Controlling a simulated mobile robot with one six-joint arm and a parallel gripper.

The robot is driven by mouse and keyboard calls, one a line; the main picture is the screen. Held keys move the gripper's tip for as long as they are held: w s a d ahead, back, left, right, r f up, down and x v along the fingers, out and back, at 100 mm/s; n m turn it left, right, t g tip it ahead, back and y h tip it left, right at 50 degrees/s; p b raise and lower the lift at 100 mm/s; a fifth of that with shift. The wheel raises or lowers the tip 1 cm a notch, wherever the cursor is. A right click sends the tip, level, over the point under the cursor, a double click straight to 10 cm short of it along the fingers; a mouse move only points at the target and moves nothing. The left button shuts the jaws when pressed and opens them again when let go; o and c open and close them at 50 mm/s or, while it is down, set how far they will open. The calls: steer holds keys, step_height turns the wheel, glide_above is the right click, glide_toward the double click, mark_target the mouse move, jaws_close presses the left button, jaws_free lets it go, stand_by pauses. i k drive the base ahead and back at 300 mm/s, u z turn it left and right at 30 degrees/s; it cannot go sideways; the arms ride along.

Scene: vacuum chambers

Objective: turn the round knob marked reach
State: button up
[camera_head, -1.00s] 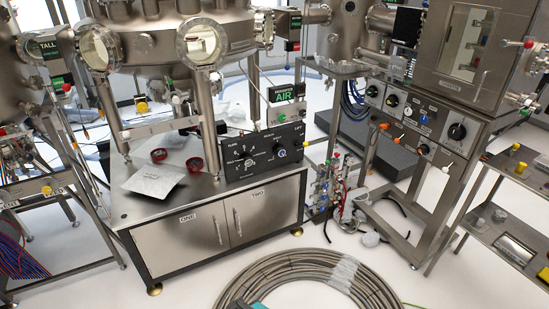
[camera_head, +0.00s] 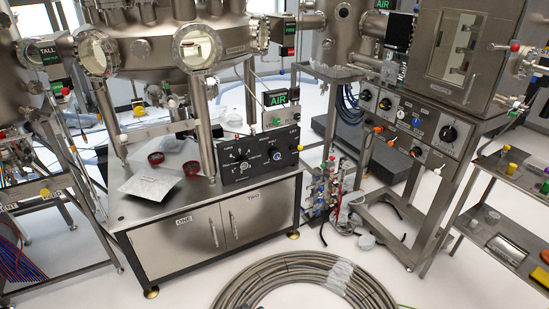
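The word "reach" is not readable on any knob in this view. A black control box (camera_head: 262,172) stands on the metal cabinet and carries round knobs, a left one (camera_head: 241,155) and a right one (camera_head: 277,154). A steel panel (camera_head: 425,134) on the right-hand frame also carries several round knobs, with a large black knob (camera_head: 448,133) at its right end. I cannot tell which knob is the one named. My gripper is not in view.
A metal cabinet (camera_head: 185,241) with two doors marked ONE and TWO stands at the left centre. A coil of hose (camera_head: 245,288) lies on the floor in front. A shelf rack (camera_head: 478,221) stands at the right. Bare white floor lies between.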

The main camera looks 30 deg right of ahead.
mark_target(273, 153)
steer(key=z, duration=0.05)
steer(key=i, duration=0.9)
